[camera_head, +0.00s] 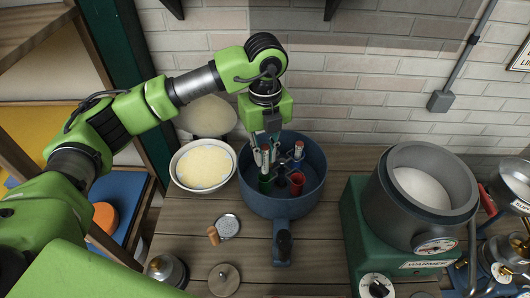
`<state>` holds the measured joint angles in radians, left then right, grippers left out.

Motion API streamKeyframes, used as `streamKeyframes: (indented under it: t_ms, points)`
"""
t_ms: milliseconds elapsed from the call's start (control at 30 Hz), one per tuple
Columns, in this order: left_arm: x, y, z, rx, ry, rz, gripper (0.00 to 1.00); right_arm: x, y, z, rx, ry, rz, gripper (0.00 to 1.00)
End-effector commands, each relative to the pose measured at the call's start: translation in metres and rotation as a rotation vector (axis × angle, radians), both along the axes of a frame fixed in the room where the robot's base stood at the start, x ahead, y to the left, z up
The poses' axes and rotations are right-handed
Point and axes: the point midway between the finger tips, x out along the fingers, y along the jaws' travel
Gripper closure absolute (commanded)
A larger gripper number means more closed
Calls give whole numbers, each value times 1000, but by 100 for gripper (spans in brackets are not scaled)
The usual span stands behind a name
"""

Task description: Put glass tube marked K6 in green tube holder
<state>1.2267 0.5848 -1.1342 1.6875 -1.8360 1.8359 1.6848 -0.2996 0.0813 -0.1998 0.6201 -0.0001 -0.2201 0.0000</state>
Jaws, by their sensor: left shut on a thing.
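My left gripper (266,156) reaches down into a blue pan and is shut on a glass tube (265,160) with a reddish top. The tube is upright, directly over the green tube holder (264,186). I cannot tell whether its lower end is inside the holder or just above it. Its marking is too small to read. My right gripper is not in view.
The blue pan (314,203) has a raised rim and a handle toward the front. A bowl of yellow grain (203,166) stands left of it. A green warmer with a large pot (386,190) stands at right. A strainer-like disc (228,225) lies in front on the wooden table.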

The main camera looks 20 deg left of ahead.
Motion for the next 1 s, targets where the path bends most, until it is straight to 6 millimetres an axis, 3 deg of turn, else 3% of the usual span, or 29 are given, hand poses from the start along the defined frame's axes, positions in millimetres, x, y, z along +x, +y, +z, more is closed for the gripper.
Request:
streamKeyframes:
  t_ms: [1000]
  points:
    - [0, 0, -8, 0, 0, 0, 100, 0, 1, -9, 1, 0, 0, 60]
